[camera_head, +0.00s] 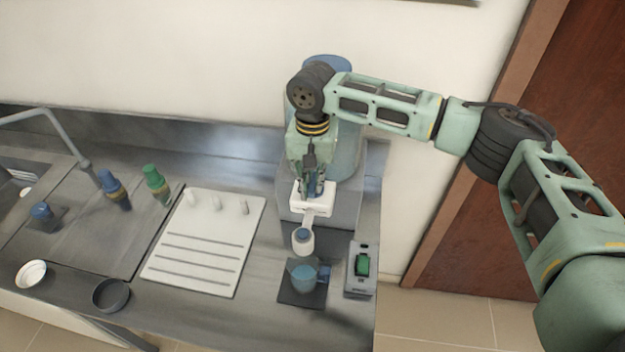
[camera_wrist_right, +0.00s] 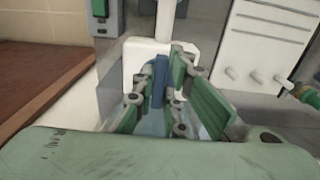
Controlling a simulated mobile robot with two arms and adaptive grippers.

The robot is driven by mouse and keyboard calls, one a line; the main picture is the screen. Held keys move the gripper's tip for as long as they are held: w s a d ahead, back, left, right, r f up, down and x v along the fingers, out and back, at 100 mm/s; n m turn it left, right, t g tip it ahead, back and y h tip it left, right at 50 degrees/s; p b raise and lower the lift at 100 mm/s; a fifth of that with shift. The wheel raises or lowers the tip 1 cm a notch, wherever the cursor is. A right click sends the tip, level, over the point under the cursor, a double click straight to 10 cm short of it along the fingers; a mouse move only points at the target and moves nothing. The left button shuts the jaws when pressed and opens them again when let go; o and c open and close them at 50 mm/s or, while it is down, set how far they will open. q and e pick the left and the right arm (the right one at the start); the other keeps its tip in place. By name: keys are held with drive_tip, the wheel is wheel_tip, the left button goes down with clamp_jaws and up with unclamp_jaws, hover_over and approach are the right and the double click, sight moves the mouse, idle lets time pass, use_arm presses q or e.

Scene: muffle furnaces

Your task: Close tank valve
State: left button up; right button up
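The large blue tank (camera_head: 347,150) stands at the back of the bench, partly hidden behind my right arm. Its white valve block (camera_head: 298,204) is at the front; in the right wrist view the block (camera_wrist_right: 136,59) has a blue handle (camera_wrist_right: 158,82). My right gripper (camera_head: 313,190) points down at the valve. In the right wrist view its fingers (camera_wrist_right: 160,75) lie on either side of the handle, drawn in close to it. Whether both fingers press on it is not clear. My left gripper is out of view.
A blue-topped cup (camera_head: 304,279) on a dark base and a box with a green switch (camera_head: 362,264) stand in front of the tank. A white grooved board (camera_head: 200,245), blue bottle (camera_head: 114,190), green bottle (camera_head: 156,183) and sink (camera_head: 18,182) are left.

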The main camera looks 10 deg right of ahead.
clamp_jaws()
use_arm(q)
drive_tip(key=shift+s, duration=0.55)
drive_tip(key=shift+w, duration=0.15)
